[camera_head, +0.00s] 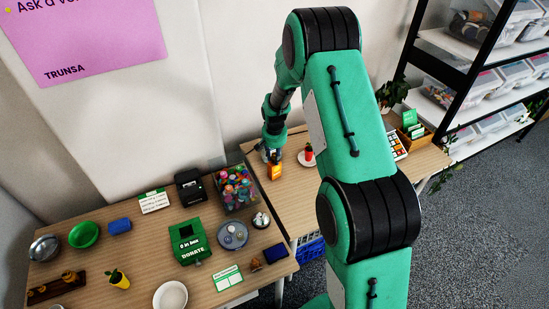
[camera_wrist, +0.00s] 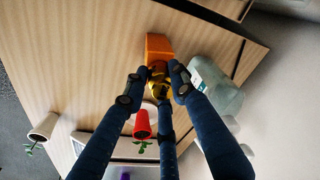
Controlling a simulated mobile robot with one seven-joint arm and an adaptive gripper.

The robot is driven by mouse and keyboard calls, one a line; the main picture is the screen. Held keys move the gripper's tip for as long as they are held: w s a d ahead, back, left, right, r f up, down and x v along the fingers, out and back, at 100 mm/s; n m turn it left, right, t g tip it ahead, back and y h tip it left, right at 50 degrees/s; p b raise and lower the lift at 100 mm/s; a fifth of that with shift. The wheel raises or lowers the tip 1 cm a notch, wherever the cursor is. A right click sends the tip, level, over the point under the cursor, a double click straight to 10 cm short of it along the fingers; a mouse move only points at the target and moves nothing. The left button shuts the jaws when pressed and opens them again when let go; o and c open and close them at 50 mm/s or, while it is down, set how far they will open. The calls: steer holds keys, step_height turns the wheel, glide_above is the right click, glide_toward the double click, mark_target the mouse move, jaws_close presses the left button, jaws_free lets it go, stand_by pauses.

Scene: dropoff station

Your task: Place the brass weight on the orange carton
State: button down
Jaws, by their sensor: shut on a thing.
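The orange carton (camera_head: 275,172) stands near the left end of the right-hand table; in the wrist view its orange side (camera_wrist: 158,44) shows just beyond my fingertips. My gripper (camera_head: 270,155) is right at the carton's top. In the wrist view my gripper (camera_wrist: 159,75) has its dark fingers closed around the brass weight (camera_wrist: 158,84), a small shiny gold piece. The weight overlaps the near edge of the carton in that view. I cannot tell whether it touches the carton's top. In the head view the weight is mostly hidden by the fingers.
A red object (camera_head: 308,150) stands on a white plate close to the carton's right; it also shows in the wrist view (camera_wrist: 142,124). A clear bottle (camera_wrist: 216,90) stands near my fingers. A bin of colourful items (camera_head: 236,188) is on the left table. Bare wood lies left of the carton in the wrist view.

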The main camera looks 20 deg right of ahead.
stand_by(0.3)
steer(key=c, duration=1.4)
jaws_free()
steer(key=shift+f, duration=0.1)
steer(key=shift+c, duration=0.2)
step_height(320, 180, up, 12)
steer(key=s+p, duration=0.1)
steer(key=shift+s+a+p, duration=0.3)
steer(key=shift+a+p, duration=0.1)
